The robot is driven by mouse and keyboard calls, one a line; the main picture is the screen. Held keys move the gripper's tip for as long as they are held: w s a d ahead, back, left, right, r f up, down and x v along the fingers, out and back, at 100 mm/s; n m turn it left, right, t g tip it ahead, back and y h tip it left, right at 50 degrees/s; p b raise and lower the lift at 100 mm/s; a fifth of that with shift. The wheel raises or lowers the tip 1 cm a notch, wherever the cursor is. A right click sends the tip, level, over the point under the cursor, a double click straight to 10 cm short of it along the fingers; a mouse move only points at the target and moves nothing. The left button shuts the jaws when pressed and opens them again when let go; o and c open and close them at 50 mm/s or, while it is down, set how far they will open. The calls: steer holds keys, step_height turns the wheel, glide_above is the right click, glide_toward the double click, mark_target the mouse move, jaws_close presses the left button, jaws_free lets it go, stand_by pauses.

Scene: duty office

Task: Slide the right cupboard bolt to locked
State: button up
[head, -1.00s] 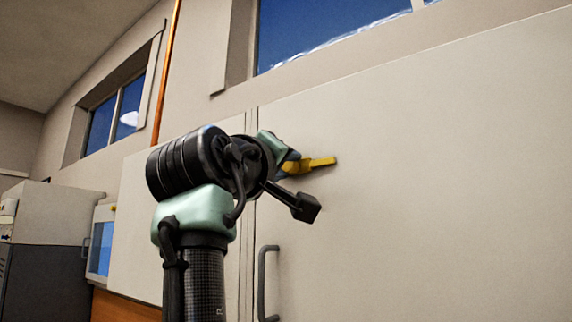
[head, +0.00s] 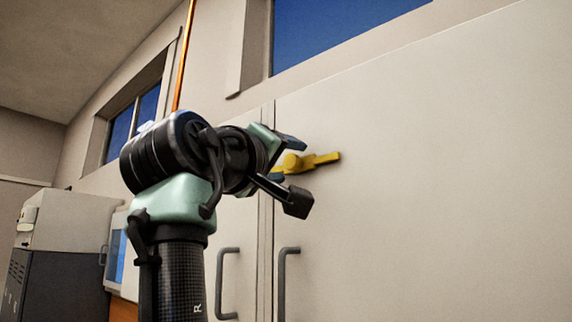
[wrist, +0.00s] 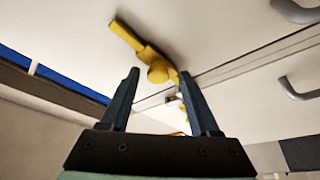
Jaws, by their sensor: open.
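The yellow bolt (head: 318,161) is on the right cupboard door (head: 420,200), near the seam between the two doors. In the wrist view the bolt (wrist: 158,68) shows a long flat bar, a round knob and a narrower end that reaches toward the seam. My gripper (head: 288,159) is open, and its fingers are close to the bolt's seam-side end. In the wrist view my two fingers (wrist: 160,88) stand apart with the knob just beyond and between their tips. I cannot tell whether they touch the bolt. One finger hides part of its narrow end.
Two dark vertical handles, the left one (head: 224,283) and the right one (head: 284,283), sit below the bolt on either side of the seam. Windows (head: 340,30) are above the cupboard. A grey cabinet (head: 60,250) stands at far left.

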steer(key=shift+s+f+b, duration=0.15)
steer(key=shift+s+b, duration=0.1)
steer(key=shift+b, duration=0.05)
steer(key=b+v, duration=0.8)
steer(key=v, duration=0.4)
steer(key=shift+s, duration=0.25)
steer(key=shift+a, duration=0.15)
steer(key=w+f+t+y+b, duration=0.2)
steer(key=f+y, duration=0.1)
steer(key=f, duration=0.4)
steer(key=w+f+t+y+b, duration=0.1)
steer(key=w+f+y+b, duration=0.1)
steer(key=f, duration=0.6)
steer(key=s+d+f+m+t+y+b, duration=0.2)
steer(key=s+d+f, duration=0.5)
steer(key=s+f, duration=0.6)
steer(key=m+t+b, duration=0.1)
steer(key=m+t, duration=0.1)
steer(key=m, duration=0.1)
steer(key=shift+d+f+m+b, duration=0.15)
steer(key=shift+f+m+b, duration=0.1)
steer(key=shift+m+b, duration=0.05)
